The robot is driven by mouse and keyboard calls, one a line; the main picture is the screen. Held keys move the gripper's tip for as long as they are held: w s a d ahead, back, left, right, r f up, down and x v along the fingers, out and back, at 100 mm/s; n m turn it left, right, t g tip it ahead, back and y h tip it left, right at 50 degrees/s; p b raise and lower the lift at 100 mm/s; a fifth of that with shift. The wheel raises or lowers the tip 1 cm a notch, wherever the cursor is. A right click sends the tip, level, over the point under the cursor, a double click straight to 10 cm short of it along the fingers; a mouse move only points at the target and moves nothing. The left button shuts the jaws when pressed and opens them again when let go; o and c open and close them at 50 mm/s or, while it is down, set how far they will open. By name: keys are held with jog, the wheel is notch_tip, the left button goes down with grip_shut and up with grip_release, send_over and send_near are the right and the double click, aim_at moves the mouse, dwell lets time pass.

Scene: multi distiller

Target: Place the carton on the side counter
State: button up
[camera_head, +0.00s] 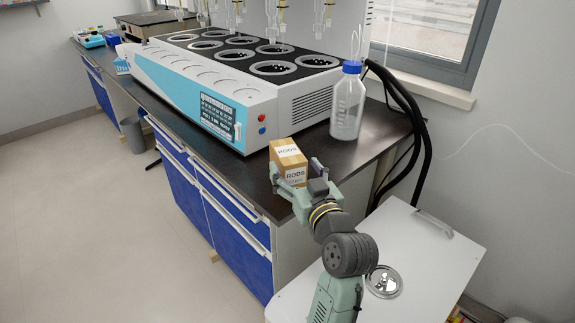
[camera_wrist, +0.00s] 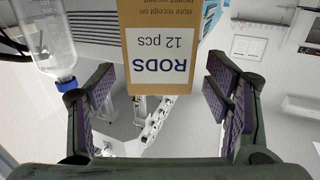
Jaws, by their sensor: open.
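The carton (camera_head: 289,163) is a small brown box with a white "RODS" label. It stands upright near the front edge of the dark counter (camera_head: 372,142), beside the distiller. My gripper (camera_head: 298,176) is at the carton, with its fingers spread to either side. In the wrist view the carton (camera_wrist: 165,50) appears upside down ahead of my open gripper (camera_wrist: 162,88), with visible gaps to both fingers. No contact shows there. The carton's far side is hidden. I cannot tell which surface is the side counter.
The blue and white distiller (camera_head: 215,85) stands close behind the carton. A blue-capped glass bottle (camera_head: 347,105) is to the right, with thick black hoses (camera_head: 412,120) beyond it. A low white surface (camera_head: 440,265) with a handle lies at lower right, mostly clear.

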aim_at(289, 153)
jog(key=x, duration=0.1)
jog(key=p+x, duration=0.1)
jog(key=x, duration=0.1)
jog(key=p+x, duration=0.1)
jog(key=x, duration=0.1)
jog(key=shift+r, duration=0.35)
jog(key=shift+w+a+f, duration=0.1)
jog(key=shift+w+a, duration=0.05)
jog(key=shift+w, duration=0.3)
jog(key=shift+c, duration=0.6)
jog(key=c, duration=1.5)
